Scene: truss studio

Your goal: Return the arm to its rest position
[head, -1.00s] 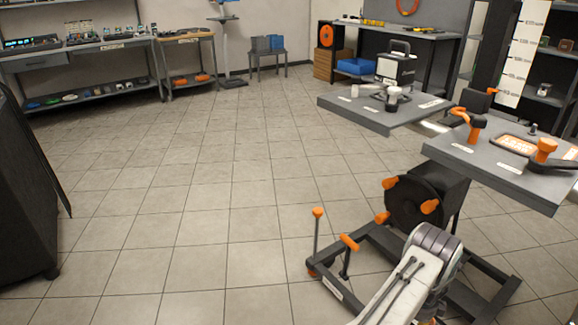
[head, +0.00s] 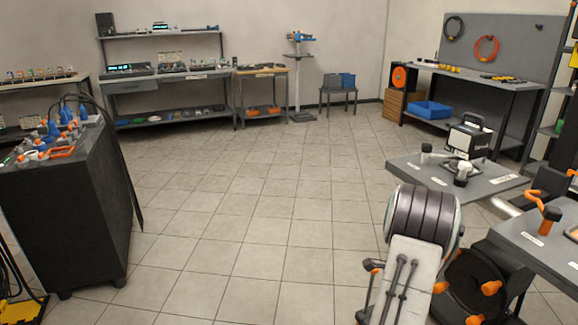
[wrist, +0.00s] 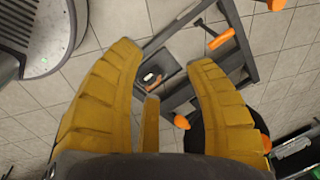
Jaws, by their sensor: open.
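My gripper (wrist: 168,80) shows in the wrist view with its yellow ribbed fingers spread apart. Nothing is between the fingertips. Below it are the tiled floor and a dark metal frame (wrist: 245,30) with an orange handle (wrist: 221,39). In the head view my white arm link and its dark ribbed joint rise at the lower right. The gripper itself is not visible in the head view.
Another grey platform (head: 550,255) stands nearer. A black cabinet (head: 65,210) is at left. The tiled floor (head: 240,220) between is clear.

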